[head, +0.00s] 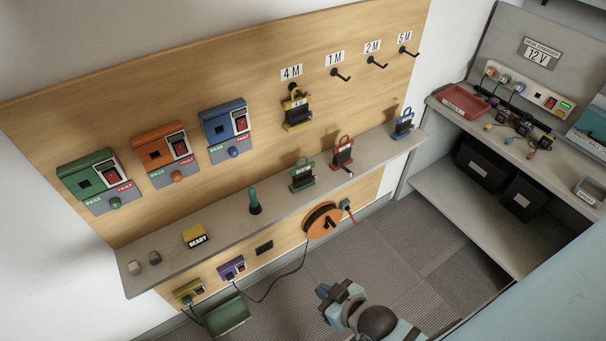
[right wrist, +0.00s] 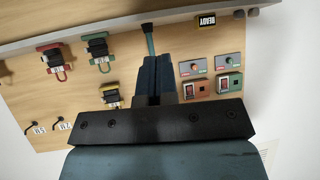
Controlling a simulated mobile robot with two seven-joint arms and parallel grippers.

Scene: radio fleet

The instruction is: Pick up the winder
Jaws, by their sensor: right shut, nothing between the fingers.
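Several winder-like frames with black wire and loop handles are in the head view. A yellow one (head: 297,112) hangs from the hook under the 4 M label. A green one (head: 302,176), a red one (head: 343,154) and a blue one (head: 403,125) stand on the shelf. Which one the task means cannot be told. The upside-down right wrist view shows the red (right wrist: 54,58), green (right wrist: 98,50) and yellow (right wrist: 112,95) ones. My right gripper (head: 333,293) is shut and empty, in front of the shelf and apart from them; its fingers (right wrist: 158,72) meet. My left gripper is out of view.
The narrow shelf (head: 225,218) also holds a green tapered handle (head: 254,203) and a yellow READY block (head: 195,236). An orange reel (head: 321,221) is below it. Three hooks, 1 M (head: 340,75), 2 M (head: 376,63) and 5 M (head: 408,51), are bare. A desk (head: 480,130) stands at right.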

